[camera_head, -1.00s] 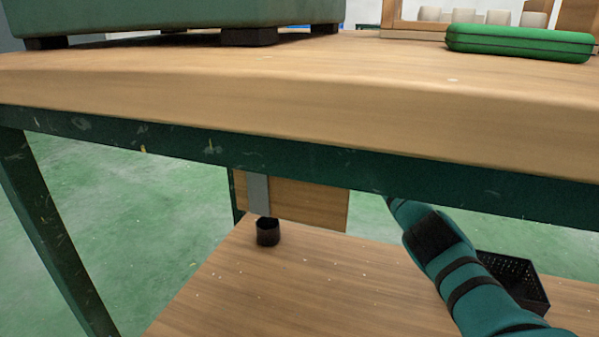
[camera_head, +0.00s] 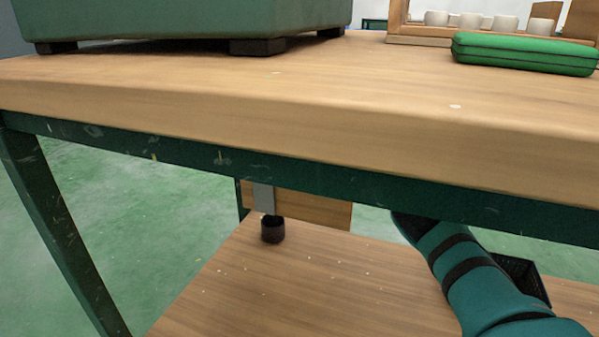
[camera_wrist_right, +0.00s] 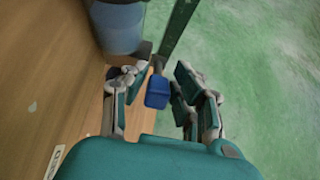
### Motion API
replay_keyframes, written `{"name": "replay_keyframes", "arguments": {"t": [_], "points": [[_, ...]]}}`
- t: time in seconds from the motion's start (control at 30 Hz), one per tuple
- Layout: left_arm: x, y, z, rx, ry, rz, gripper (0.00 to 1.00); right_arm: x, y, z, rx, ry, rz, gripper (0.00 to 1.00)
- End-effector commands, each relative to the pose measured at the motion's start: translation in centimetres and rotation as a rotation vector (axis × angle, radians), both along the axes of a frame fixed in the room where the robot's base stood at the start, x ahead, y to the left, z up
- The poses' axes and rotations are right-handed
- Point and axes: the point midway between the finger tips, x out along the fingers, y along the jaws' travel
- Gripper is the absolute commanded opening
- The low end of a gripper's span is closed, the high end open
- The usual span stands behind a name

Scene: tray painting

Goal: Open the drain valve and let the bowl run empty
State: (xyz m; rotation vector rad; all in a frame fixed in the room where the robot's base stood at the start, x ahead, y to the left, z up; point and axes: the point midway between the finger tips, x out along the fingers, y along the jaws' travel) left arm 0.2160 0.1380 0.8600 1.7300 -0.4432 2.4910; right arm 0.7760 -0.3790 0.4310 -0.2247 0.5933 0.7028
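In the right wrist view, a small blue block-like part (camera_wrist_right: 157,92), possibly the drain valve's handle, shows between the fingers of my right gripper (camera_wrist_right: 158,97). The fingers are apart, and I cannot tell whether either touches the blue part. Beyond them is a bluish, see-through vessel (camera_wrist_right: 118,28), perhaps the bowl; its contents are not clear. In the head view my right arm reaches under the table top, and its gripper is hidden behind the table's edge. My left gripper is in neither view.
The wooden table top (camera_head: 330,95) has a green rail (camera_head: 330,180) below its edge. A lower shelf (camera_head: 310,275) holds a black cup-like part (camera_head: 272,229) and a black basket (camera_head: 523,277). A green case (camera_head: 525,52) and a teal box (camera_head: 180,18) stand on top.

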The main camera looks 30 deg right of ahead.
Motion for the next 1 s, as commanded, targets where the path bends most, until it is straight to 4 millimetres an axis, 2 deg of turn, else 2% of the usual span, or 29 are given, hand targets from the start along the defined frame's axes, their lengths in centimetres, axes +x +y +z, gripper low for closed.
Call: {"name": "replay_keyframes", "arguments": {"t": [0.03,0.1,0.37,0.57,0.67,1.0], "points": [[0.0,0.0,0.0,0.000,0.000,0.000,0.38,0.0,0.0,0.0,0.000,0.000,0.000,0.36],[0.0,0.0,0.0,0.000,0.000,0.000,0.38,0.0,0.0,0.0,0.000,0.000,0.000,0.44],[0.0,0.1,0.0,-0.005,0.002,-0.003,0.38,0.0,0.0,0.0,0.000,-0.001,0.001,0.44],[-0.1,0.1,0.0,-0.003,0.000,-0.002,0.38,-0.6,-0.7,0.7,-0.001,-0.004,0.000,0.44],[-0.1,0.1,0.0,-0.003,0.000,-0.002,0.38,-1.4,-1.4,1.3,-0.003,-0.003,-0.001,0.44],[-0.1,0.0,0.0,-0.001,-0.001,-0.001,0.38,-5.7,-5.2,5.4,-0.003,-0.001,-0.002,0.44]]}}
